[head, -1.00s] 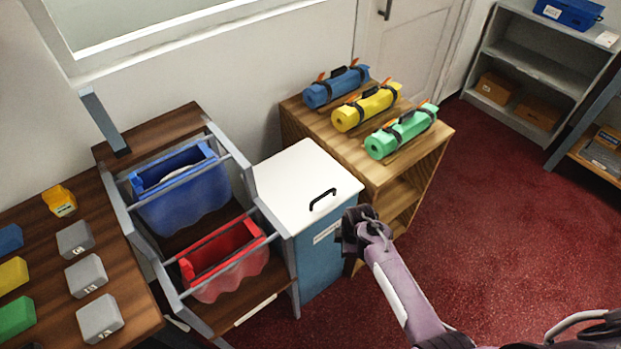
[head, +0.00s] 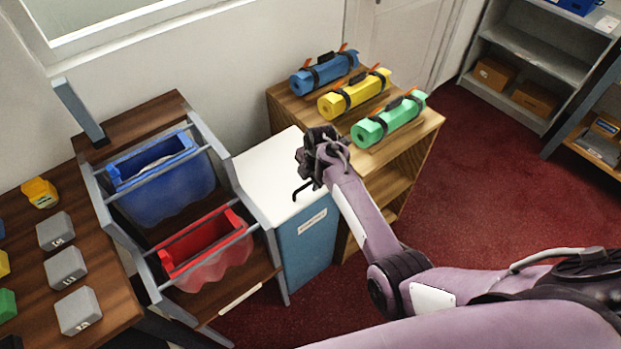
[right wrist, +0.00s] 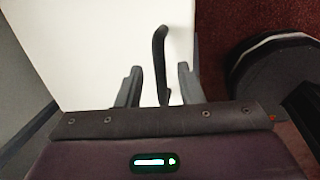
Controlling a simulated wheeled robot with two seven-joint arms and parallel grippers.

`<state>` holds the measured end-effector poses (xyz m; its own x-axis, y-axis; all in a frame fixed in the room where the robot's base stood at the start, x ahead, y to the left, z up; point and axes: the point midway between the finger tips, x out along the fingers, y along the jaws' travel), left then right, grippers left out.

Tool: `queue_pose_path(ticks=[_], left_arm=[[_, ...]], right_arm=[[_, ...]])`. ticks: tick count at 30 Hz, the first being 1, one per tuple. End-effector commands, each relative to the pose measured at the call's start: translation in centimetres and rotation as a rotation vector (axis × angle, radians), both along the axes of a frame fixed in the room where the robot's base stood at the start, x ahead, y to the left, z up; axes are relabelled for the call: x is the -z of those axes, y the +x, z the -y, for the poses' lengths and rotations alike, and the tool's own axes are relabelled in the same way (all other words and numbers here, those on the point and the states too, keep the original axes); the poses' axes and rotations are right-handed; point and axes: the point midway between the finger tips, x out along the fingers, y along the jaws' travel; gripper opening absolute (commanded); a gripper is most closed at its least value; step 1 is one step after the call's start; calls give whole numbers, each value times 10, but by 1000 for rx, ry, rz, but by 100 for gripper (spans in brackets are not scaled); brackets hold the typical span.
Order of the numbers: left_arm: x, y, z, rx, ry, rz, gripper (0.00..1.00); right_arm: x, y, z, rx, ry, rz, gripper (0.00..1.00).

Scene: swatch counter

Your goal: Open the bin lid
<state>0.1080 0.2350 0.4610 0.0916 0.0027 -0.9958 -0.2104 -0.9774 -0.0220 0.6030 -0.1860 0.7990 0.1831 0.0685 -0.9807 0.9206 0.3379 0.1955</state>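The bin (head: 305,250) is a blue box with a flat white lid (head: 262,168), which lies shut on top. A black bar handle (head: 300,191) stands on the lid, partly hidden behind my right gripper (head: 310,165) in the head view. In the right wrist view, the open right gripper (right wrist: 159,78) has its two fingers apart, with the dark handle (right wrist: 159,55) between them and a gap on each side. The white lid (right wrist: 100,45) fills the area behind. My left gripper is not in view.
A rack with a blue bag (head: 165,190) and a red bag (head: 212,262) stands left of the bin. A wooden shelf (head: 290,105) with blue, yellow and green rolls is close on the right. Red floor (head: 470,190) is open farther right.

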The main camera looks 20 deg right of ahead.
Motion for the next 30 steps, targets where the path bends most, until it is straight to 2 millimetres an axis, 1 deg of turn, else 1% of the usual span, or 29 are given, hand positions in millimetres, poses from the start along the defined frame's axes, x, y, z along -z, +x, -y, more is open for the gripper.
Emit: queue_pose_path(ticks=[4,9,17,26,30], left_arm=[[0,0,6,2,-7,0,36],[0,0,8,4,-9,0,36],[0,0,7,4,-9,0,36],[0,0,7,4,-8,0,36],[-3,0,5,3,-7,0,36]], right_arm=[[4,1,0,1,0,0,34],[4,0,0,1,0,0,34],[4,0,0,0,0,0,0],[3,0,0,0,-1,-2,0],[-2,2,0,-1,-7,-16,0]])
